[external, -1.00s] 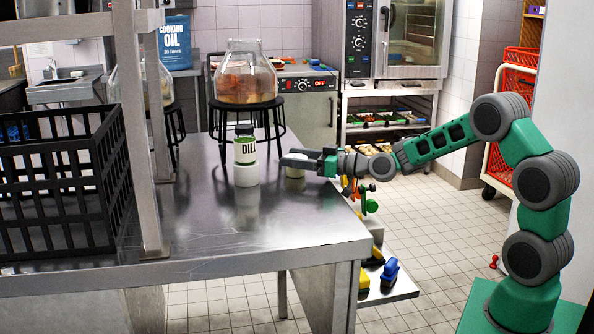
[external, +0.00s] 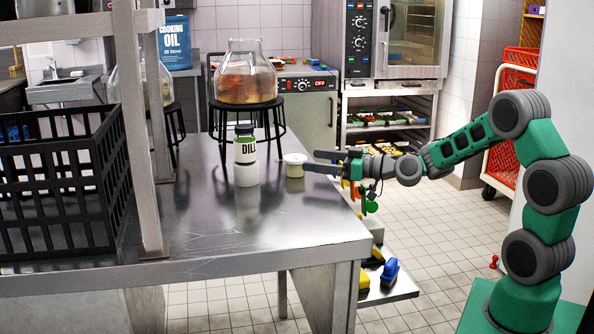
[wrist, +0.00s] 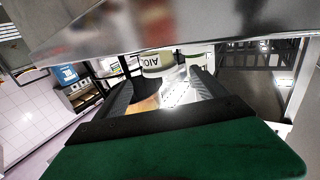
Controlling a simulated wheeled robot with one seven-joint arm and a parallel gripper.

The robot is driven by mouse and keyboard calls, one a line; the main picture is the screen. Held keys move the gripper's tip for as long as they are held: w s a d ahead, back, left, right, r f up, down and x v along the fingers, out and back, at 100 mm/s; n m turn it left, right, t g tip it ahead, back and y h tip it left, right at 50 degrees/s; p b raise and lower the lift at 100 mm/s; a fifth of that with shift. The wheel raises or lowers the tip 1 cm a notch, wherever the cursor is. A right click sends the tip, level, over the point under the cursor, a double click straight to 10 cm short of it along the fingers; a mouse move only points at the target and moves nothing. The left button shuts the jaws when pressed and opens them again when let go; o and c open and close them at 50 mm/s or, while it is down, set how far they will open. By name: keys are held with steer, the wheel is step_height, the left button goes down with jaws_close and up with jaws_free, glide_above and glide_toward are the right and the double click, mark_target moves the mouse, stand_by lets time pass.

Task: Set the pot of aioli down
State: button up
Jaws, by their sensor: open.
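The pot of aioli (external: 294,167), a small white tub with a pale yellowish band, stands upright on the steel table (external: 200,232), to the right of the dill jar (external: 245,147). My gripper (external: 311,161) is open and empty just right of the pot, apart from it, its fingers pointing left toward it. In the wrist view the pot (wrist: 156,62), its label partly readable and upside down, shows beyond and between the open finger tips (wrist: 163,82).
A glass vessel on a black stand (external: 248,103) is behind. A black crate (external: 60,190) and a steel post (external: 153,190) are left. The front of the table is clear.

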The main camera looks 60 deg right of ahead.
steer(key=shift+s+d, duration=0.1)
steer(key=shift+s, duration=0.45)
steer(key=shift+c, duration=0.3)
